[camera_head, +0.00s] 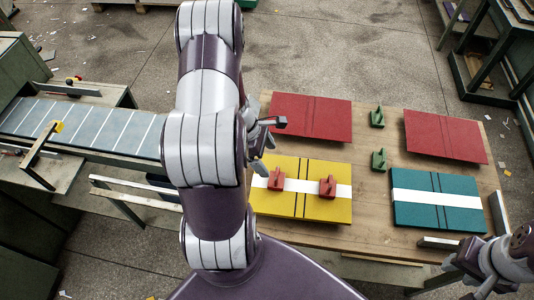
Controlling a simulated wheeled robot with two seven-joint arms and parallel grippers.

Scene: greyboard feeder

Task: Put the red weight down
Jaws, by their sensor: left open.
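Two red weights with handles sit on the white strip across the yellow board (312,208). The left red weight (276,181) is just below my left gripper in the picture, and the right red weight (328,188) stands on the board's right half. My left gripper (270,143) is open, with nothing seen between its fingers, near the yellow board's top left corner.
Two green weights (377,118) (379,160) stand on the wooden table (372,215) between the boards. Two red boards (312,117) (445,136) lie at the back. A teal board (435,214) with a white strip lies at right. A conveyor (90,125) is at left.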

